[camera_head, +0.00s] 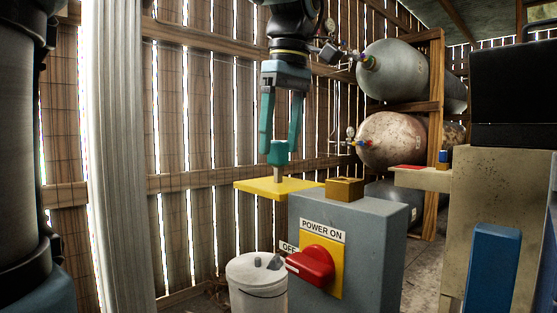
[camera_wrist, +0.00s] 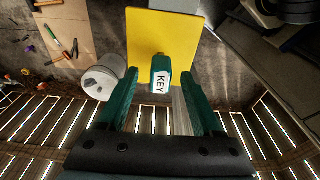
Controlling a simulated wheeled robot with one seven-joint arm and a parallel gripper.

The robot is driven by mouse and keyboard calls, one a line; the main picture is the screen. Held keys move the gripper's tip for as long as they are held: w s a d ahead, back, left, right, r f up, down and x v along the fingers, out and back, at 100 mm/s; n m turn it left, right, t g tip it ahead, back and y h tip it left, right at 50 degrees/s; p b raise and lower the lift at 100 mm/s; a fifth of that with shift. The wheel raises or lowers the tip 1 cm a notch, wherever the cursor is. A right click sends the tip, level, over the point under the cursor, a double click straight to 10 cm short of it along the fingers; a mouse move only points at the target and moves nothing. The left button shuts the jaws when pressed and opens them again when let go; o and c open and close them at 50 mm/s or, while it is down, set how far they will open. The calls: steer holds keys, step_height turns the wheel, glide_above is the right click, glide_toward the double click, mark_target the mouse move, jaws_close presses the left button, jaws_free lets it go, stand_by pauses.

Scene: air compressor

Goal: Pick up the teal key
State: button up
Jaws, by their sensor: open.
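The teal key (camera_head: 278,153) stands upright over the yellow plate (camera_head: 247,188), its grey shaft pointing down. In the wrist view the key (camera_wrist: 161,66) shows a white label reading "KEY". My gripper (camera_head: 280,146) points down from above with its two teal fingers apart. In the wrist view my gripper (camera_wrist: 159,76) has one finger on each side of the key, with gaps visible between key and fingers. The key's head is at about fingertip height. Whether the shaft sits in a slot in the plate cannot be told.
A grey power box (camera_head: 345,225) with a red switch (camera_head: 312,266) stands right of the plate, with a small brass-coloured block (camera_head: 345,189) on top. A white bucket (camera_head: 257,285) stands below. Gas cylinders (camera_head: 395,70) are racked behind, and a slatted wall closes the back.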

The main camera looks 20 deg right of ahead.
mark_target(276, 159)
steer(key=f, duration=0.2)
steer(key=f+b, duration=0.1)
steer(key=f, duration=0.1)
steer(key=shift+w+a, duration=0.3)
steer(key=shift+w, duration=0.05)
jaws_close()
